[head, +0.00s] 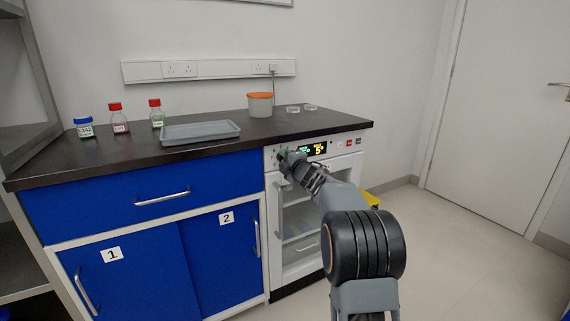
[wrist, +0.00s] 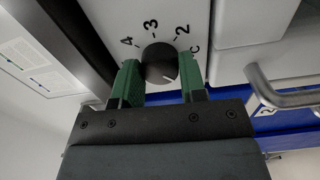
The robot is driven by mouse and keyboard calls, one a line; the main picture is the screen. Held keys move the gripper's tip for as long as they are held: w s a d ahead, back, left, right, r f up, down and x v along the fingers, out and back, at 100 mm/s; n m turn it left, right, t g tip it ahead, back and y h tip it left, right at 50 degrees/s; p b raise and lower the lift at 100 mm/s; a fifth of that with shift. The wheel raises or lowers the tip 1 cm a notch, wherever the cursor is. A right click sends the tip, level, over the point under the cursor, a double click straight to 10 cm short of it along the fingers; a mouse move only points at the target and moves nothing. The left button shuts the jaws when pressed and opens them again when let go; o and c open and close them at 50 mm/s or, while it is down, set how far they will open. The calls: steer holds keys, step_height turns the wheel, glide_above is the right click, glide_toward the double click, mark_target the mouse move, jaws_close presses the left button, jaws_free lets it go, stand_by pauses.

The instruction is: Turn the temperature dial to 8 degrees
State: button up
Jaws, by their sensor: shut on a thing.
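The temperature dial (wrist: 160,62) is a round black knob on the white panel, with a pale pointer line. Numbers 2, 3 and 4 and a letter C show around it in the wrist view; other marks are hidden. My gripper (wrist: 160,80) has a green finger on each side of the dial and is shut on it. In the head view my gripper (head: 284,156) is at the panel's left part and hides the dial. The display (head: 318,149) on the white appliance (head: 335,210) shows green text and a yellow figure that looks like 5.
A black worktop (head: 200,146) above holds a grey tray (head: 200,132), several capped bottles and an orange-lidded tub (head: 260,105). Blue cabinets (head: 150,205) with bar handles stand at left. The appliance door has a handle (wrist: 285,95) near the panel.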

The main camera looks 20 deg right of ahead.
steer(key=shift+n, duration=0.3)
stand_by(0.4)
steer(key=o, duration=0.9)
steer(key=s, duration=0.4)
steer(key=s+d+p, duration=0.1)
steer(key=s, duration=0.4)
steer(key=s+p, duration=0.1)
steer(key=s, duration=0.3)
steer(key=shift+s+d, duration=0.25)
steer(key=shift+s, duration=0.1)
